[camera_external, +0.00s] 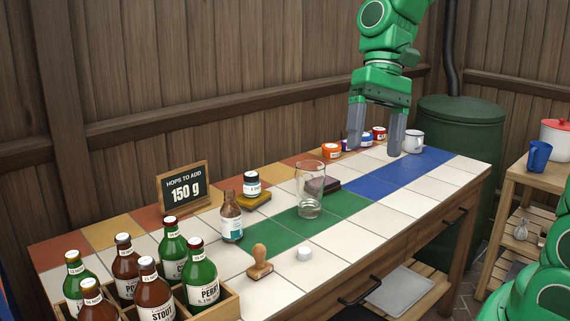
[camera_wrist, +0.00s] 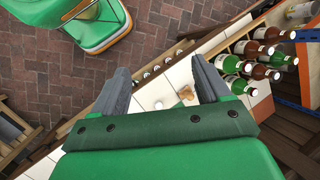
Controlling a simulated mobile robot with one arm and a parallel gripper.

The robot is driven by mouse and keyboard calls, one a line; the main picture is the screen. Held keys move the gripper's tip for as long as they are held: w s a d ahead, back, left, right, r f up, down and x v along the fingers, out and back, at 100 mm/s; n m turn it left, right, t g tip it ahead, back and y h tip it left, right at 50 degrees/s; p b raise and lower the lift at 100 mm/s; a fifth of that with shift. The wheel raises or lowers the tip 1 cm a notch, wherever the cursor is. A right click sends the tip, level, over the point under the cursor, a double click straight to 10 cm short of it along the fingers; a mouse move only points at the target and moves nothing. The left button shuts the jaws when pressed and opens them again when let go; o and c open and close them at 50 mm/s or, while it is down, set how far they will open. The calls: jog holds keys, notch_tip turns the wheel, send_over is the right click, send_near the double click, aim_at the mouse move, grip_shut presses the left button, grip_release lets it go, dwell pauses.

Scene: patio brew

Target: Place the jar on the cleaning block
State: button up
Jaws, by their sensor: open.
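A small jar (camera_external: 251,186) with a dark lid and a pale label appears to stand upright on the yellow cleaning block (camera_external: 257,204), toward the back of the tiled counter. My gripper (camera_external: 376,145) is open and empty, pointing down above the far right part of the counter, well to the right of the jar. Its two fingers also show spread apart in the wrist view (camera_wrist: 163,84). I cannot make out the jar or the block in the wrist view.
A glass (camera_external: 310,192) and a dark block (camera_external: 326,186) stand right of the jar; a brown bottle (camera_external: 231,218) and sign (camera_external: 184,188) stand left. Small paint-like pots (camera_external: 331,150) and a mug (camera_external: 413,142) are near my gripper. A stamp (camera_external: 260,264) and bottle crate (camera_external: 222,308) are in front.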

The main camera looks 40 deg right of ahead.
jog(key=s+d+f+n+h, duration=0.1)
jog(key=s+d, duration=0.3)
jog(key=s, duration=0.4)
jog(key=s+d+f+n+h, duration=0.1)
jog(key=s+d+n+h, duration=0.2)
jog(key=s, duration=0.6)
jog(key=shift+d+f+t, duration=0.3)
jog(key=shift+d, duration=0.35)
